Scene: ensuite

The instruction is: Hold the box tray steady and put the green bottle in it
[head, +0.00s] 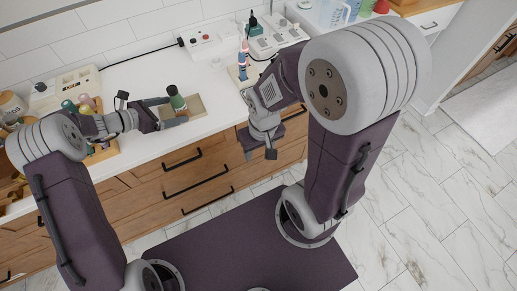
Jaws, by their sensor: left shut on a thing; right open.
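The shallow beige box tray (197,103) lies on the counter under and around the bottle. I cannot tell whether the bottle's base touches the tray floor; the gripper hides part of both. My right gripper (260,152) is open and empty, pointing down in front of the counter's front edge, apart from the tray.
Left of the tray, a wooden holder (98,150) carries several coloured round items. A slim striped item (244,62) stands right of the tray. Counter (140,78) behind the tray is clear.

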